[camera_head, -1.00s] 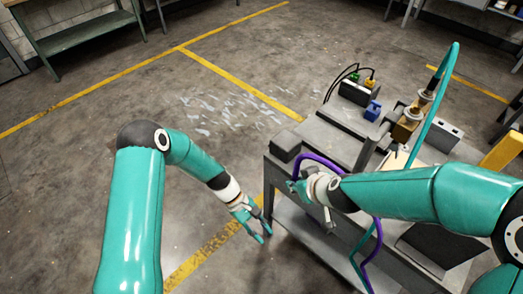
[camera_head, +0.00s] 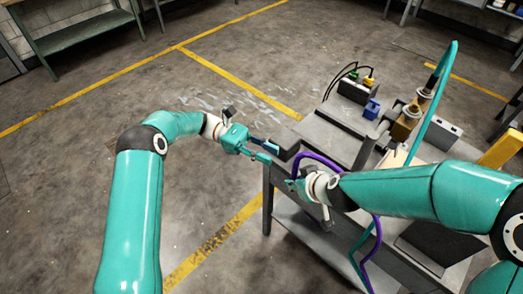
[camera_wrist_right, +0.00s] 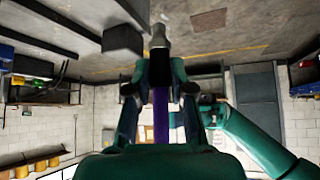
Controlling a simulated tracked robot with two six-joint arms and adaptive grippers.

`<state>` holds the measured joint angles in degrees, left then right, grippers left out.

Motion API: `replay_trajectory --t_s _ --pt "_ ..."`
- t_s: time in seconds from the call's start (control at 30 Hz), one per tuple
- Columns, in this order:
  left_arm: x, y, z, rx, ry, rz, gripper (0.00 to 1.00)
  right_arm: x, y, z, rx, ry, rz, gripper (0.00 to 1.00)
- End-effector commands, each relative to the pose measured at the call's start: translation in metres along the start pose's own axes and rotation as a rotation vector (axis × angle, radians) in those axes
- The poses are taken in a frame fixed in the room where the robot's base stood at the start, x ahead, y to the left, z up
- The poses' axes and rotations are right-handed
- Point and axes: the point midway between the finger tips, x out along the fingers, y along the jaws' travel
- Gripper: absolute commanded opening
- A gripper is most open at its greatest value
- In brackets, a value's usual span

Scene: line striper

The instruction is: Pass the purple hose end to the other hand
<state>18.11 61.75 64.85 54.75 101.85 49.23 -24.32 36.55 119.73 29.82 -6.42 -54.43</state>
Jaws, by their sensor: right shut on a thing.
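The purple hose (camera_head: 322,158) arcs over the cart's near left corner and hangs down beside its front. In the right wrist view the hose (camera_wrist_right: 160,122) runs between my right fingers to a grey metal end fitting (camera_wrist_right: 159,38), which sticks out past the fingertips. My right gripper (camera_head: 293,185) is shut on this hose end; the fingers (camera_wrist_right: 159,75) grip it from both sides. In the head view the fitting is hard to make out. My left gripper (camera_head: 272,150) is open and empty, just up and left of the right one, with its fingers pointing right toward the cart corner.
A grey cart (camera_head: 328,138) carries a blue block (camera_head: 372,110), a dark box with cables (camera_head: 356,92) and brass fittings (camera_head: 407,122). A teal hose (camera_head: 447,75) arches over it. The floor to the left is clear, with yellow lines (camera_head: 235,82).

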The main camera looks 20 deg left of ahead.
Motion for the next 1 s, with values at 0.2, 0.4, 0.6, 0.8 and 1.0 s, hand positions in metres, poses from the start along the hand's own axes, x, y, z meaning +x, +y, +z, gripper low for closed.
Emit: replay_trajectory --t_s 0.2,0.4,0.6,0.8,1.0 --pt "0.04 -0.001 0.0 -0.001 0.001 -0.005 0.28 0.0 0.0 0.0 0.0 0.001 0.0 0.0" --pt "0.074 -0.001 0.0 -0.001 0.002 -0.005 0.28 0.0 0.0 0.0 0.0 0.001 0.0 0.0" --pt "0.095 -0.001 0.0 0.001 0.003 -0.003 0.28 0.0 0.0 0.0 0.0 0.001 0.001 0.0" --pt "0.102 -0.001 -0.001 0.001 0.003 -0.001 0.28 0.0 0.0 0.0 0.0 0.001 0.001 0.0" --pt "0.101 -0.001 -0.001 0.001 0.003 -0.001 0.28 0.0 0.0 0.0 0.0 0.001 0.001 0.0"
